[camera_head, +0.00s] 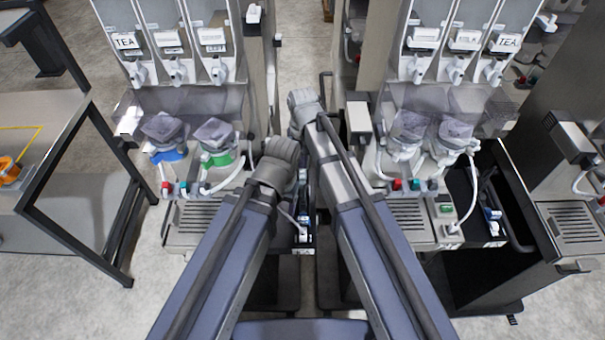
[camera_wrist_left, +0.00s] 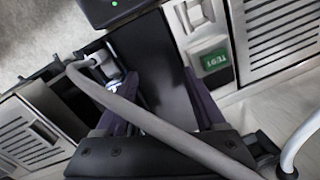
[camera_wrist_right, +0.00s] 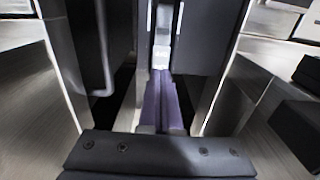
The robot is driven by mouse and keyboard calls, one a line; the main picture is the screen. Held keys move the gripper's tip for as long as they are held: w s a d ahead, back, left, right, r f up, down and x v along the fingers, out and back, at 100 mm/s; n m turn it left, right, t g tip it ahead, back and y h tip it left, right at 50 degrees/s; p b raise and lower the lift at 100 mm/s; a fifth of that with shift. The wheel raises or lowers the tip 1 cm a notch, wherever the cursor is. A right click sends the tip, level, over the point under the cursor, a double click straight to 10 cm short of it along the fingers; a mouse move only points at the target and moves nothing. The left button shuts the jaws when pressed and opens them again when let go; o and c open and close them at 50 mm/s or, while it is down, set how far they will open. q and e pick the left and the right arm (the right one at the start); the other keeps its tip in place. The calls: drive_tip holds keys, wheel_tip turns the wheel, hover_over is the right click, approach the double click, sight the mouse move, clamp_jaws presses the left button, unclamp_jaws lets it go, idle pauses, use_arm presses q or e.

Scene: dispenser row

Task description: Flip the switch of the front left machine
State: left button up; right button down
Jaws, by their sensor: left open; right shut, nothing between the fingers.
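The front left machine (camera_head: 205,212) stands left of centre in the head view, with a slotted drip tray. My left arm covers the right part of its front there. In the left wrist view a green lettered switch (camera_wrist_left: 215,61) sits on pale metal beside a slotted grille (camera_wrist_left: 275,30). My left gripper (camera_wrist_left: 160,82) is open, its purple fingers spread, left of and below the switch in that picture. My right gripper (camera_wrist_right: 163,76) is shut and empty, pointing into the narrow gap between dark panels. In the head view both arms reach between the two front machines.
Another machine (camera_head: 436,225) stands close on the right, with its own green switch (camera_head: 446,209). White and grey hoses cross the left wrist view, one (camera_wrist_left: 140,115) passing before my fingers. A table (camera_head: 62,168) stands at the far left. Floor (camera_head: 150,285) is bare between.

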use_arm(q)
drive_tip(key=shift+f+b, duration=0.9)
drive_tip(key=shift+f, duration=0.05)
use_arm(e)
drive_tip(key=shift+f, duration=0.9)
use_arm(q)
drive_tip(key=shift+r, duration=0.1)
use_arm(e)
drive_tip(key=shift+r, duration=0.1)
wheel_tip(320, 180, up, 7)
drive_tip(key=p, duration=0.7)
use_arm(q)
wheel_tip(320, 180, up, 7)
